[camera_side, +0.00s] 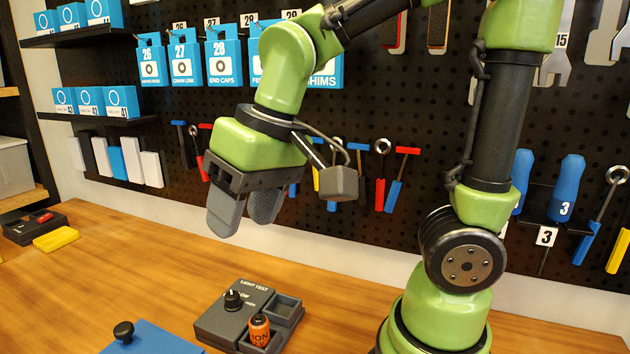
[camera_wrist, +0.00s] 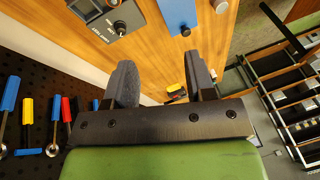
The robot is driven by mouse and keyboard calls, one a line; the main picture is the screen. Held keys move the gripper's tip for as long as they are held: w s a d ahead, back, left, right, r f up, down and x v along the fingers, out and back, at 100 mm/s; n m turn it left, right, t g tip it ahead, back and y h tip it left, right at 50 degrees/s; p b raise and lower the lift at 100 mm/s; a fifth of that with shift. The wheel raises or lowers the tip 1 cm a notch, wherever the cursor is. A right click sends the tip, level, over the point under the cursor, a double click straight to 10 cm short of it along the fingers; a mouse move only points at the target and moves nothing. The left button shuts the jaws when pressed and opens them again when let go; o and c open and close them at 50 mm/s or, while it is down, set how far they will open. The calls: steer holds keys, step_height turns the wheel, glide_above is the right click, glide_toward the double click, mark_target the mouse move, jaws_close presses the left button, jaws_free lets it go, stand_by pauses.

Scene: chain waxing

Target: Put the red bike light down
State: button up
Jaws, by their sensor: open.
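A small red object (camera_side: 43,217), which looks like the red bike light, sits in a black tray (camera_side: 20,232) at the far left of the bench. In the wrist view a small red patch (camera_wrist: 173,88) shows beyond the fingers, too small to make out well. My gripper (camera_side: 243,212) hangs above the bench, well to the right of the tray. In the wrist view my gripper (camera_wrist: 160,78) has its two grey fingers wide apart with nothing held between them.
A grey light test box (camera_side: 240,312) with a black knob holds an orange cylinder (camera_side: 259,330) at the front. A blue block (camera_side: 150,338) with a black knob lies left of it. A yellow block (camera_side: 56,239) lies beside the tray. Tools hang on the pegboard behind. The middle bench is clear.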

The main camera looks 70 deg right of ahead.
steer(key=s+d+r+m+t, duration=0.1)
steer(key=s+d+r+t, duration=0.2)
steer(key=s, duration=0.4)
steer(key=shift+s+d+r+m+t, duration=0.15)
steer(key=shift+m+t, duration=0.15)
steer(key=shift+o, duration=0.4)
stand_by(0.6)
